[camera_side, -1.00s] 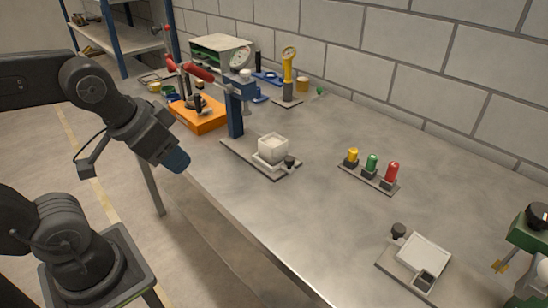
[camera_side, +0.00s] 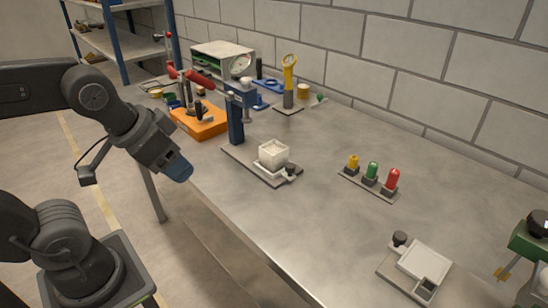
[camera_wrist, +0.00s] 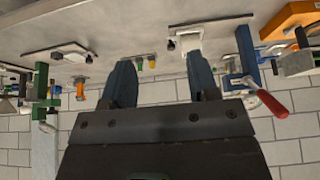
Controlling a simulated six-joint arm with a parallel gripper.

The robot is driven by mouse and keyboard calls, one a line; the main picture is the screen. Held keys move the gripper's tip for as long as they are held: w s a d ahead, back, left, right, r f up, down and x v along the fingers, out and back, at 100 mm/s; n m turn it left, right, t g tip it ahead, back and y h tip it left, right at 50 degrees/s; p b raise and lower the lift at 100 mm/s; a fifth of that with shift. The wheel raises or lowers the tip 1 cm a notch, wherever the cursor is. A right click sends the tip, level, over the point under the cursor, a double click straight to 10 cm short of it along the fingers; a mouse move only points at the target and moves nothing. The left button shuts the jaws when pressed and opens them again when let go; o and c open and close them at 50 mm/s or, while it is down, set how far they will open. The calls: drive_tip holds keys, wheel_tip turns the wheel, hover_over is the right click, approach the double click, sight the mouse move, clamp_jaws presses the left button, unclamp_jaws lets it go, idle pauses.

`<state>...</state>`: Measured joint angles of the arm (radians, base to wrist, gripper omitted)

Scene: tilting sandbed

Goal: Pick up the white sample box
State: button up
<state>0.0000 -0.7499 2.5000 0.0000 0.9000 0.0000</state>
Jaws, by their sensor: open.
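The white sample box (camera_side: 273,153) is a small pale cube-like box. It sits on a low white holder on a grey base plate (camera_side: 236,153), near the blue column of a press-like fixture. My gripper (camera_side: 178,170) hangs off the bench's front edge, left of the box and well apart from it, with blue fingers. In the wrist view my gripper (camera_wrist: 160,62) shows two blue fingers spread apart with nothing between them. The white box (camera_wrist: 185,32) appears there beyond the right finger, small and partly hidden.
An orange base with a red-handled clamp (camera_side: 198,120) stands left of the blue column (camera_side: 236,120). Yellow, green and red lamps (camera_side: 372,173) stand to the right. A white scale-like device (camera_side: 425,262) lies front right. The bench middle is clear. A block wall backs it.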

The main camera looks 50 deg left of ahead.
drive_tip(key=o, duration=0.7)
drive_tip(key=w+r+m+g, duration=0.1)
drive_tip(key=w+r+m, duration=0.2)
drive_tip(key=w, duration=0.2)
drive_tip(key=m+g+y, duration=0.5)
drive_tip(key=m, duration=1)
hover_over(272, 153)
drive_tip(key=s+d, duration=0.2)
drive_tip(key=d, duration=0.1)
drive_tip(key=f, duration=1.4)
drive_tip(key=shift+w+d+f, duration=0.2)
drive_tip(key=shift+f, duration=0.05)
drive_tip(key=shift+d+x, duration=0.2)
drive_tip(key=shift+x, duration=1.1)
drive_tip(key=shift+d+x, duration=0.15)
drive_tip(key=shift+x, duration=1.2)
